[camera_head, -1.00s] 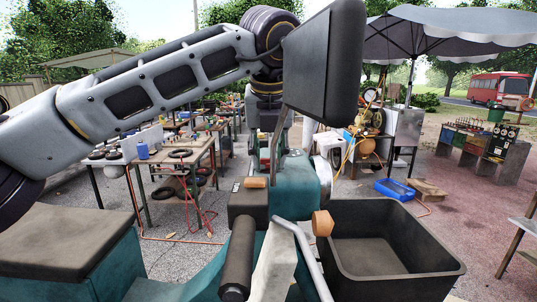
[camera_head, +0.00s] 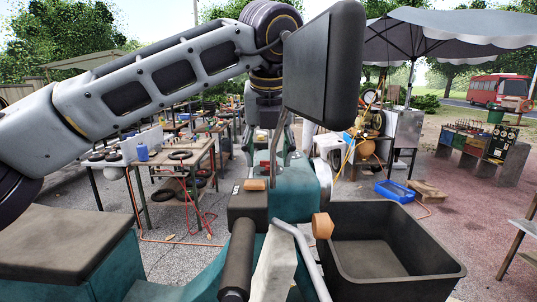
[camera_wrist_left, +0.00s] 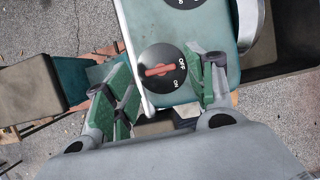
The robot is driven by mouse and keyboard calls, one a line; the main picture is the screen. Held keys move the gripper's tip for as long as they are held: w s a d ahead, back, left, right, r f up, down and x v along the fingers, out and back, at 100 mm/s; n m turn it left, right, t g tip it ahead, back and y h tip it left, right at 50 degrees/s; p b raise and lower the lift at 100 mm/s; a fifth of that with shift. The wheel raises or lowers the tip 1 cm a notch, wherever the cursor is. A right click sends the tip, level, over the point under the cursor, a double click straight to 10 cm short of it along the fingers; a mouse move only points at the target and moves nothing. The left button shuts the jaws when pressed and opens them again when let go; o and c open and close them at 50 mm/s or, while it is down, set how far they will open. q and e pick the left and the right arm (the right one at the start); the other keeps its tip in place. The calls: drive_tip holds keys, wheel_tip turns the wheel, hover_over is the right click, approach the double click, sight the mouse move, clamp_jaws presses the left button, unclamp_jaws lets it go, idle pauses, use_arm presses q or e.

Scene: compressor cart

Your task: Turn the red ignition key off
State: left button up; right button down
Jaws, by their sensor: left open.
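The red ignition key (camera_wrist_left: 160,70) shows in the left wrist view as a bar across a round black dial with OFF and ON lettering. It lies nearly level, its right end close to the OFF lettering. The dial sits on a teal panel (camera_wrist_left: 217,28). My left gripper (camera_wrist_left: 162,88) is open, one green-padded finger left of the dial and the other right of it. The fingers look empty, and I see no contact with the key.
A black open bin (camera_head: 385,285) stands at the front right. A dark lever grip (camera_head: 238,262) and a bent grey bar (camera_head: 302,255) rise in front of the housing. An orange knob (camera_head: 322,225) sits by the bin. My right gripper is not seen.

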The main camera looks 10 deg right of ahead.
use_arm(q)
drive_tip(key=v, duration=1.1)
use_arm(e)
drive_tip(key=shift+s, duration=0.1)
use_arm(q)
drive_tip(key=shift+r, duration=0.15)
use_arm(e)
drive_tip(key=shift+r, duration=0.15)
use_arm(q)
wheel_tip(320, 180, up, 10)
drive_tip(key=p, duration=0.9)
drive_tip(key=shift+p, duration=0.4)
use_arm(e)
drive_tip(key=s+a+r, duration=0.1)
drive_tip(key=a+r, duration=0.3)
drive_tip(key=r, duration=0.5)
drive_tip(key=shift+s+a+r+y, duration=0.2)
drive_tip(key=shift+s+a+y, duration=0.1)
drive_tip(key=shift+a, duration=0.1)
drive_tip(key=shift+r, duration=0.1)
